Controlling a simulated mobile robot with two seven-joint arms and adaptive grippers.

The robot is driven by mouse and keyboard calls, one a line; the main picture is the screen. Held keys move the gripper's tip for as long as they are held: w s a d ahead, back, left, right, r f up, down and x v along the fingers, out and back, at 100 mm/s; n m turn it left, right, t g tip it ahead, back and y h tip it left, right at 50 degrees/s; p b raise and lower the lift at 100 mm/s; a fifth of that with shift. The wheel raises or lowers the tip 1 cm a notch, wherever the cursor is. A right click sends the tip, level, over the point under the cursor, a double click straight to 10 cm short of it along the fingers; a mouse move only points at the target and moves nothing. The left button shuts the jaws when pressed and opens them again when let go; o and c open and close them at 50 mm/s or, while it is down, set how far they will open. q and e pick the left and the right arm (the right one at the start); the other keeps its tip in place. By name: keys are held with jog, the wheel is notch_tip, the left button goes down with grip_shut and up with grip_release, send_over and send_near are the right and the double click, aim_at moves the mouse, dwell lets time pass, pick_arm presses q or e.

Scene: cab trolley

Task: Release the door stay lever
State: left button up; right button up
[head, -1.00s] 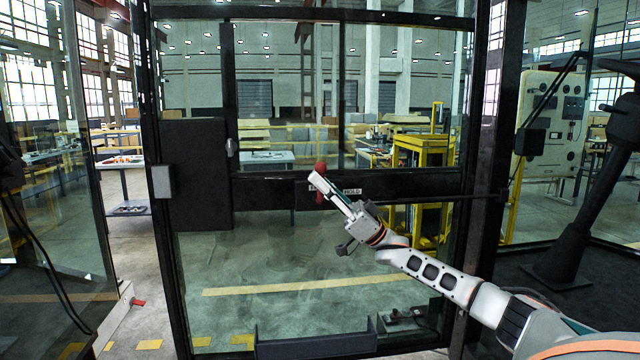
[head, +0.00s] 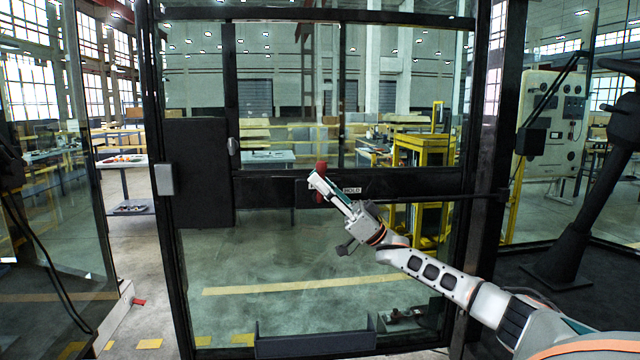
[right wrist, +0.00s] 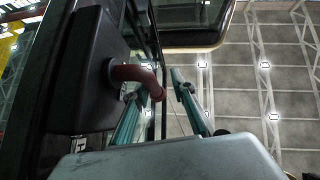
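The door stay lever is a red lever (head: 320,168) on a dark box on the crossbar of the glazed door (head: 345,186). In the right wrist view the curved red lever (right wrist: 138,74) comes out of the black box (right wrist: 88,70) and bends down towards my fingers. My right gripper (head: 317,182) is at the lever; its fingers partly cover it in the head view. In the right wrist view the right gripper (right wrist: 154,88) has its two teal fingers apart, with the lever's end between them. I cannot tell whether a finger touches it. My left gripper is out of view.
A "HOLD" label (head: 352,190) sits right of the lever. A black panel (head: 196,172) with a grey box (head: 163,180) is on the door's left. A dark steering column (head: 585,205) stands at the right. An open gap shows left of the door.

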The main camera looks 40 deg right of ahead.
jog(key=v, duration=1.2)
